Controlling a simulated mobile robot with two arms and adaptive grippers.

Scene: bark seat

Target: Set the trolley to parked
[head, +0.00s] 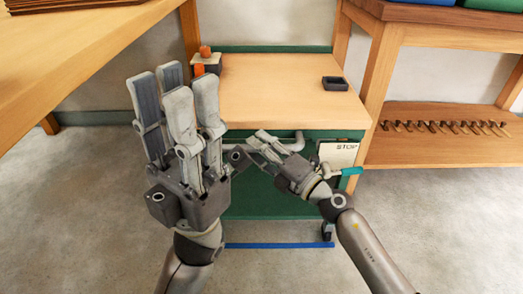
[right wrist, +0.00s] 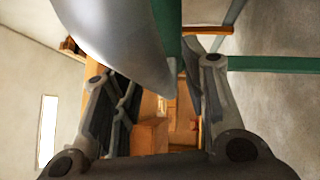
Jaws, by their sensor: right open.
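The trolley (head: 265,205) has a green body and a pale wooden top. It stands between two benches. A grey handle (head: 292,144) runs along its front. A white card marked STOP (head: 338,153) is at its front right, with a teal-tipped lever (head: 351,171) just below. My right gripper (head: 252,145) is open in front of the handle; I cannot tell if they touch. The right wrist view shows its two fingers apart, with a large smooth grey surface (right wrist: 125,45) close by. My left gripper (head: 174,88) is open and empty, fingers up, before the trolley's left side.
On the trolley top are a small dark tray (head: 335,84) and a block with orange knobs (head: 206,60). A wooden bench (head: 90,40) is at left. A bench at right has a low shelf (head: 440,148) with several small pegs. A blue strip (head: 280,245) lies low in front.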

